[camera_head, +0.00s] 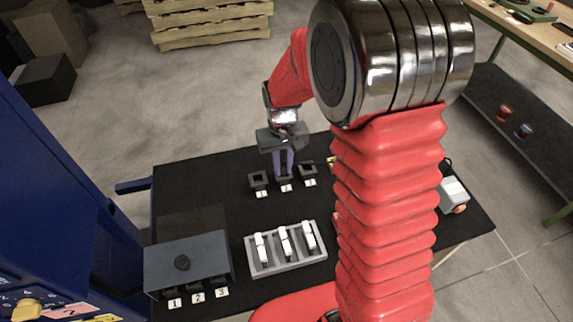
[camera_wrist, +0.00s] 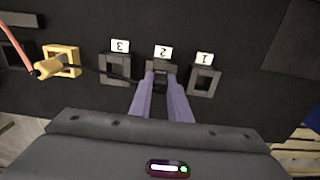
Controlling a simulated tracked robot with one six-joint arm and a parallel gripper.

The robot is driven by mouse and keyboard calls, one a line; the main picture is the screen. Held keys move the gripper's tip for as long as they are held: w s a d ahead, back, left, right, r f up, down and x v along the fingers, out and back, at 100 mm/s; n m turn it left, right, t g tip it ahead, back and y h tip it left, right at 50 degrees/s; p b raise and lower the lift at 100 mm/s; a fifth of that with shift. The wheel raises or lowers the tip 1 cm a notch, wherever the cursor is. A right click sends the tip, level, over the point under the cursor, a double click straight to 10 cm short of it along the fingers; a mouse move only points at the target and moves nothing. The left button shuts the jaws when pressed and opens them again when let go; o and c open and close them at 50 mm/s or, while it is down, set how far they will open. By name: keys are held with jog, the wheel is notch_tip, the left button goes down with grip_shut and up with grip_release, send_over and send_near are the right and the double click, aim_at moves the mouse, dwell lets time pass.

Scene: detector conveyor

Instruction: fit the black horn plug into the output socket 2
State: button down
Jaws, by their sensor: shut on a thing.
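My gripper (camera_head: 284,172) is shut at the frame labelled 2, over the black table. In the wrist view its two purple fingers (camera_wrist: 162,82) close on a small dark piece, the black horn plug (camera_wrist: 161,88), mostly hidden between them. A dark cable runs from it to the left. The socket labelled 2 (camera_wrist: 163,66) is right at the fingertips, partly covered by them. I cannot tell how deep the plug sits in it. The square socket 3 (camera_wrist: 115,70) and socket 1 (camera_wrist: 204,80) stand on either side, with open middles.
A yellow socket with a yellow plug (camera_wrist: 58,63) is at the left in the wrist view. A grey box (camera_head: 188,262) with a black knob and labels 1, 2, 3 stands front left. A grey tray (camera_head: 287,264) holds three white pieces. My red arm hides the table's right part.

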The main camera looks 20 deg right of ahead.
aim_at(283, 165)
jog(key=shift+s+f, duration=0.3)
jog(key=shift+f, duration=0.4)
jog(key=c, duration=1.7)
grip_release()
jog(key=shift+o, duration=0.2)
jog(key=shift+w+r, duration=0.2)
jog(key=shift+r, duration=0.35)
notch_tip(283, 165, up, 12)
jog(key=shift+r, duration=0.2)
jog(key=shift+w, duration=0.1)
